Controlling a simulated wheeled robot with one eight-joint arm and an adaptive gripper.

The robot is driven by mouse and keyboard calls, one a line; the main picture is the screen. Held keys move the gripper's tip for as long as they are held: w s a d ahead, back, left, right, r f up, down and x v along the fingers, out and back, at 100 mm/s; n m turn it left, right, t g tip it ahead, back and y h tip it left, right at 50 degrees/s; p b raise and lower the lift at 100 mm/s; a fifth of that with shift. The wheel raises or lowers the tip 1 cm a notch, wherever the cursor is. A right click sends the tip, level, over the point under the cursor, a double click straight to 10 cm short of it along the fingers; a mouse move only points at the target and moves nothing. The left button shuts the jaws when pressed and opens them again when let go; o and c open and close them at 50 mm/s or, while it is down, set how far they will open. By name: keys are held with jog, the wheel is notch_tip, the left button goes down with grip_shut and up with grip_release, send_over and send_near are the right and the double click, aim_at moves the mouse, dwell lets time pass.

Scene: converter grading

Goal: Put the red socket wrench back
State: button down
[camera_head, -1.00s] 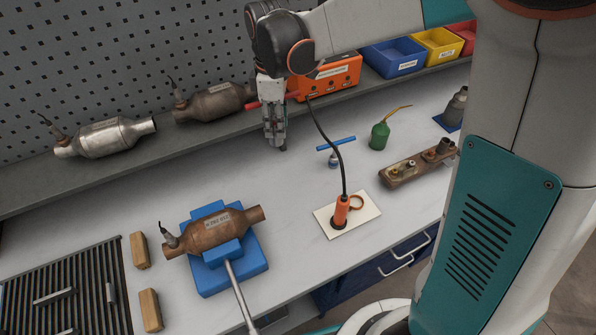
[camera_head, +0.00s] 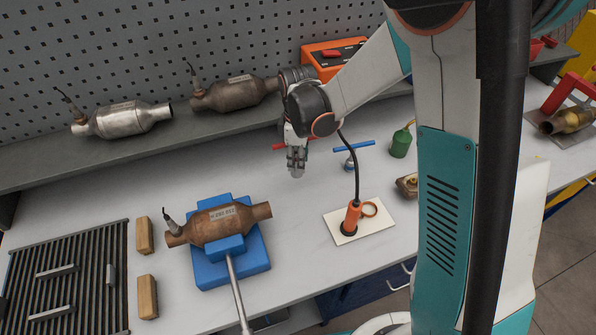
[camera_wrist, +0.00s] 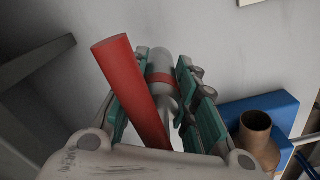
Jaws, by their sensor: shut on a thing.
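The red socket wrench shows its red T-bar (camera_head: 278,147) beside my gripper (camera_head: 297,168) in the head view. My gripper is shut on it, with the fingers pointing down over the middle of the bench. In the wrist view the red bar (camera_wrist: 130,85) runs past my gripper (camera_wrist: 168,85), and a grey shaft with a red band sits between the fingers. Part of the wrench is hidden by the fingers. I cannot tell how far it is above the bench. A similar blue T-handled wrench (camera_head: 354,147) stands upright just right of my gripper.
An orange tool (camera_head: 353,215) with a black cable stands on a white plate. A rusty converter (camera_head: 218,222) rests on a blue cradle (camera_head: 258,268) in front. Two converters and an orange box (camera_head: 320,55) stand on the shelf behind. A green oil can (camera_head: 400,143) is at right.

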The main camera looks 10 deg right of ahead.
jog(key=shift+f+b, duration=0.45)
jog(key=shift+f, duration=1.95)
jog(key=shift+f, duration=0.2)
jog(key=c, duration=1.3)
grip_release()
jog(key=shift+r, duration=0.15)
